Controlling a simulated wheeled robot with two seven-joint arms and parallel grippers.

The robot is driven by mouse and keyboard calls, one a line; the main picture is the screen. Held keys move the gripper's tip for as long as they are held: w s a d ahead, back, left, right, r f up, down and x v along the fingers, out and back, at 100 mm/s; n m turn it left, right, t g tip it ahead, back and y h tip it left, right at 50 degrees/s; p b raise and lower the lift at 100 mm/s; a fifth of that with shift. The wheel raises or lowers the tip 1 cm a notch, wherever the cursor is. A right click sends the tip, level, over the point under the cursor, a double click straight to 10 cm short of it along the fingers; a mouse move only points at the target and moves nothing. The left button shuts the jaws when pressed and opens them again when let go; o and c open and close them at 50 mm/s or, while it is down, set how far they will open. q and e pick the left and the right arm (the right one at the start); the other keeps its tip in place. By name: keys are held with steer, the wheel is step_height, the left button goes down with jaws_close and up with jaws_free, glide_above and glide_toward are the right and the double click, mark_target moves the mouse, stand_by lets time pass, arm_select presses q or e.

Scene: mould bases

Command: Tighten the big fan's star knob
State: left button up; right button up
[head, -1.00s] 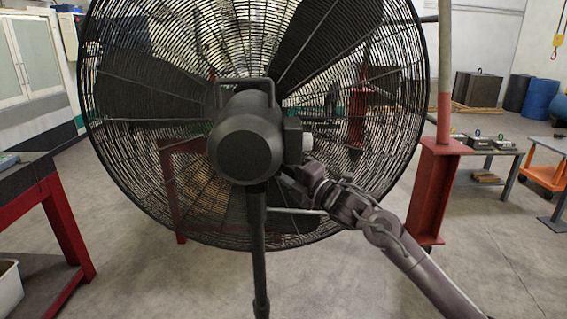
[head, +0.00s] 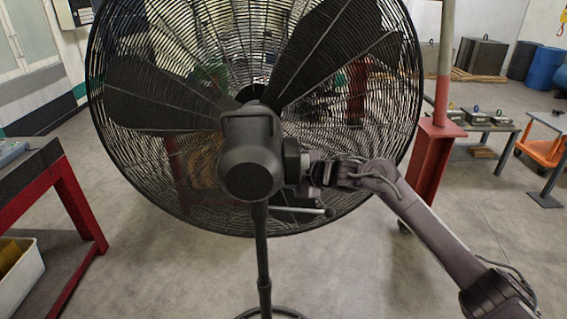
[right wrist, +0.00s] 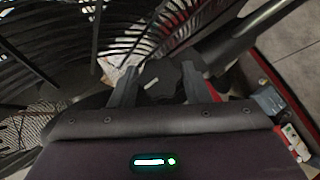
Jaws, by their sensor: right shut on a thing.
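The big black fan (head: 250,165) stands in the middle of the head view, its motor housing towards me and its round wire cage behind. My right gripper (head: 308,172) is at the right side of the housing. In the right wrist view the right gripper (right wrist: 158,82) is shut on the dark star knob (right wrist: 158,76), one finger on each side. In the head view the gripper largely hides the knob. The left gripper does not show.
A red-legged bench (head: 70,195) stands at the left, with a bin (head: 22,275) below. A red post base (head: 433,160) stands right of the fan, with a low table (head: 487,126) and an orange cart (head: 545,150) beyond. The floor between is clear.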

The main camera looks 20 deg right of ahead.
steer(key=shift+r+g+p, duration=0.1)
steer(key=shift+g+p, duration=0.2)
stand_by(0.4)
steer(key=o, duration=1)
steer(key=shift+r, duration=0.1)
steer(key=shift+d, duration=0.1)
